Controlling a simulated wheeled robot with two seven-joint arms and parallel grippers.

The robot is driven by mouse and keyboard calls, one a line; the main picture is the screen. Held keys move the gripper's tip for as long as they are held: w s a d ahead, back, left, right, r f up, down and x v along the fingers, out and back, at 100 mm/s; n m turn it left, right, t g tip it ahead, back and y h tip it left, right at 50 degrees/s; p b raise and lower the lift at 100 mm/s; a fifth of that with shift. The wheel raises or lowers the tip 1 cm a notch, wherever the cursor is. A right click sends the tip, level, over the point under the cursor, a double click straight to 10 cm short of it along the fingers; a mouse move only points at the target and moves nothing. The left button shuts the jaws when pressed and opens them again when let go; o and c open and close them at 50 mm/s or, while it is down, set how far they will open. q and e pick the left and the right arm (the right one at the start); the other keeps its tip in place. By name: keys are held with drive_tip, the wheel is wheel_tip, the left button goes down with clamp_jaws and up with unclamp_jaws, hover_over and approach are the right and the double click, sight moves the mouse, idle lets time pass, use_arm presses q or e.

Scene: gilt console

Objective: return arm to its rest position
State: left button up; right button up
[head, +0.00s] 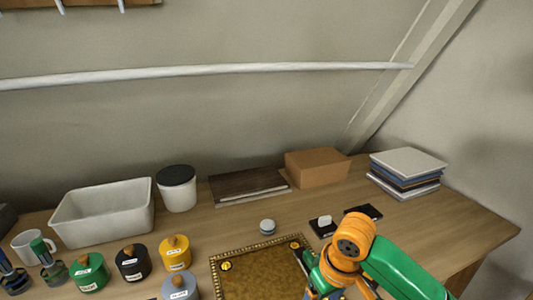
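My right arm (400,270), green and orange, comes in from the lower right. Its wrist is over the right side of a brown mat with a gilt studded border (262,275). My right gripper (325,288) is at the bottom edge, partly hidden by the wrist and cut off by the frame. Its fingertips do not show clearly, so I cannot tell whether it is open or shut. My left gripper is not in view.
On the wooden table stand a white bin (103,210), a dark-lidded tub (177,188), a cardboard box (317,167) and stacked books (407,172). Several lidded pots, including a yellow one (175,253), stand left of the mat. Small black items (323,227) lie behind the wrist.

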drive_tip(key=s+a+f+t+y, duration=0.1)
drive_tip(key=s+a+f, duration=0.1)
drive_tip(key=s+f, duration=0.25)
drive_tip(key=s+a+f+y, duration=0.2)
drive_tip(key=s+a+f, duration=0.1)
drive_tip(key=f, duration=0.3)
drive_tip(key=s+d+f+m+t+h, duration=0.1)
drive_tip(key=s+d+f+m+h, duration=0.25)
drive_tip(key=s+d, duration=0.7)
wheel_tip(320, 180, down, 17)
drive_tip(key=s+g, duration=0.1)
drive_tip(key=s+d+f+n+g, duration=0.1)
drive_tip(key=s+d+f, duration=0.1)
drive_tip(key=s+f, duration=0.8)
drive_tip(key=shift+s+d+f, duration=0.15)
drive_tip(key=shift+s+d, duration=0.15)
drive_tip(key=shift+s, duration=0.85)
drive_tip(key=shift+h, duration=0.25)
idle(2.7)
